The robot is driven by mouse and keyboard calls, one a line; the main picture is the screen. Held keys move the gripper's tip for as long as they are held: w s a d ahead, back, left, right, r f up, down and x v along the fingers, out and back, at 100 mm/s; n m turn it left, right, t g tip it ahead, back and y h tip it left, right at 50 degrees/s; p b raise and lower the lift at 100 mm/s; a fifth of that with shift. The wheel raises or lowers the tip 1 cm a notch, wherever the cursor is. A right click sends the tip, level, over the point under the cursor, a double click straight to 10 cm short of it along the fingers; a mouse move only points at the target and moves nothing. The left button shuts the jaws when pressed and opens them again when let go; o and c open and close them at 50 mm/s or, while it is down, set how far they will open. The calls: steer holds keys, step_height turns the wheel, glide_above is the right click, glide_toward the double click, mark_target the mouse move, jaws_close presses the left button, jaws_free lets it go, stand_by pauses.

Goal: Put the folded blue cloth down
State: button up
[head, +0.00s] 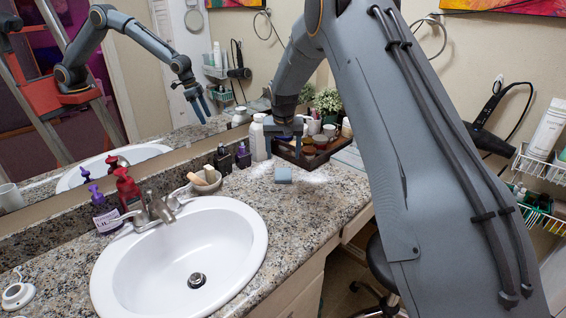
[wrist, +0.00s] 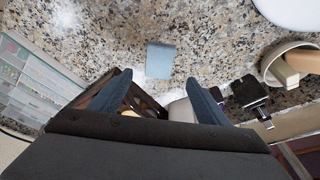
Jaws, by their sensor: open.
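The folded blue cloth (head: 283,175) is a small light-blue block lying on the granite counter, to the right of the sink. It also shows in the wrist view (wrist: 160,61), flat on the stone beyond my fingertips. My gripper (head: 284,139) is above and behind the cloth in the head view. In the wrist view its two dark fingers (wrist: 158,92) are spread apart with nothing between them. The fingers look clear of the cloth.
The white sink (head: 240,262) fills the counter's left part. A bowl with wooden-handled items (head: 205,182) and dark bottles (head: 243,157) stand near the mirror. A brown tray of toiletries (head: 318,158) sits behind the cloth. The granite around the cloth (head: 300,205) is clear.

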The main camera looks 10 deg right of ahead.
steer(key=s+r+n+g, duration=0.2)
steer(key=s+g, duration=0.1)
steer(key=s, duration=4.2)
steer(key=shift+d+r+y, duration=0.3)
steer(key=shift+d+r, duration=0.05)
steer(key=shift+o, duration=0.5)
